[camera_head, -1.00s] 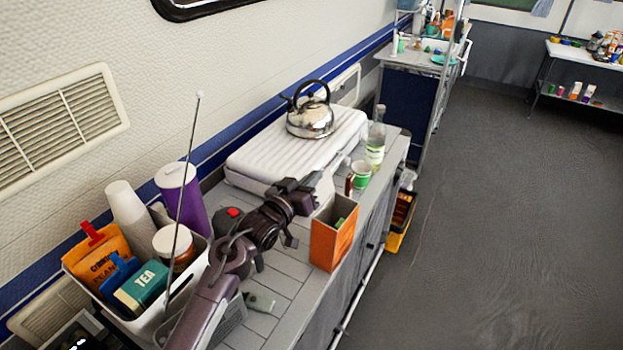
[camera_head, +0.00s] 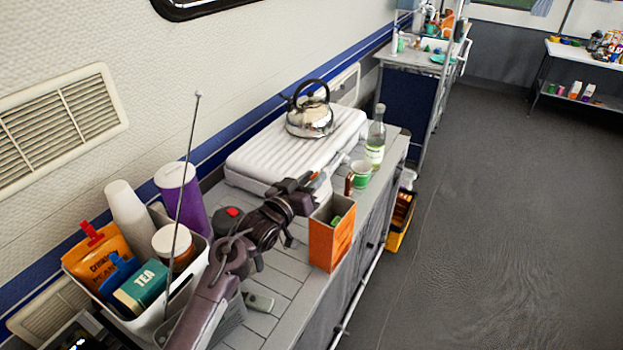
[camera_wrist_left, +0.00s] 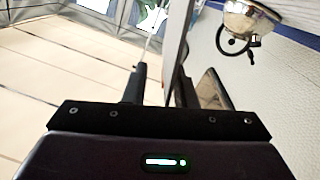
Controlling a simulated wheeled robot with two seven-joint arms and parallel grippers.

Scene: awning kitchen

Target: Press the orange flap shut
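The orange box (camera_head: 331,238) stands upright on the counter, with its top open and something green inside. Its raised flap (camera_head: 323,191) shows as a pale grey inner face at the box's far left edge, partly hidden by my gripper. My left gripper (camera_head: 313,181) is beside this flap, just above the box's rim. In the left wrist view, the two dark fingers (camera_wrist_left: 160,88) are apart. A thin grey panel (camera_wrist_left: 176,42), apparently the flap, rises between them, close to the right finger. I cannot tell if they touch. My right gripper is not in view.
A white ribbed case (camera_head: 262,158) with a kettle (camera_head: 310,118) on it lies behind the gripper. A green cup (camera_head: 361,174) and a glass bottle (camera_head: 375,142) stand beyond the box. A filled bin (camera_head: 197,277) is at left.

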